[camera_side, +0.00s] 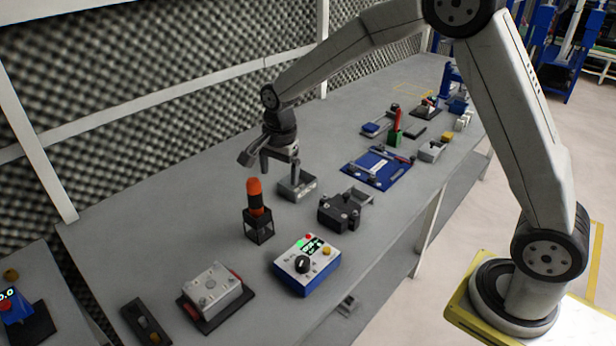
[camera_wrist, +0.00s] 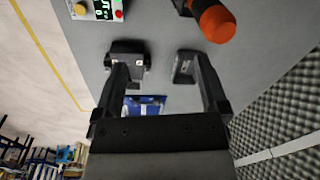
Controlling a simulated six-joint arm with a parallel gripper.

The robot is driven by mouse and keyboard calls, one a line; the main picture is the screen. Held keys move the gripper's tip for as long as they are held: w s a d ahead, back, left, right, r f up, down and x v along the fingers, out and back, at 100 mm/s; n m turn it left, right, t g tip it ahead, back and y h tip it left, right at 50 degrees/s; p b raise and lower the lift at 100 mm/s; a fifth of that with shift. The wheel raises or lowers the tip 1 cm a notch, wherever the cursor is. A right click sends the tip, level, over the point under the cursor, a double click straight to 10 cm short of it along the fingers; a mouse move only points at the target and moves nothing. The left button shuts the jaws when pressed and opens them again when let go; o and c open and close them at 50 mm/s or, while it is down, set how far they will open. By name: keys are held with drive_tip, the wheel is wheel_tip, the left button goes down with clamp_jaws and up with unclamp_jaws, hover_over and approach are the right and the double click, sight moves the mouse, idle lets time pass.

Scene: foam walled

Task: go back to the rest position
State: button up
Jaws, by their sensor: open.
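My gripper (camera_side: 280,168) is open and empty in the side view. It hangs over the grey bench, close to a small grey open box (camera_side: 298,187); I cannot tell the exact gap between them. In the wrist view my gripper (camera_wrist: 160,72) shows its two dark fingers spread wide, with nothing held between them. Bare grey bench shows between the fingertips. The orange-topped item in a black holder (camera_side: 258,212) stands upright in front of my gripper, apart from it.
A blue control box (camera_side: 306,264), a black clamp-like block (camera_side: 341,209) and a grey block on a dark base (camera_side: 214,295) stand on the bench (camera_side: 150,215). A blue plate (camera_side: 377,168) and several small parts lie further back. A foam wall (camera_side: 150,110) runs along the left.

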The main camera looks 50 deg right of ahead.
drive_tip(key=s+d+f+n+t, duration=0.1)
drive_tip(key=s+n, duration=0.6)
drive_tip(key=s, duration=0.3)
drive_tip(key=s+d+f+n, duration=0.1)
drive_tip(key=s+d+n, duration=0.1)
drive_tip(key=s+n, duration=0.6)
drive_tip(key=shift+s+t, duration=0.4)
drive_tip(key=shift+s, duration=0.8)
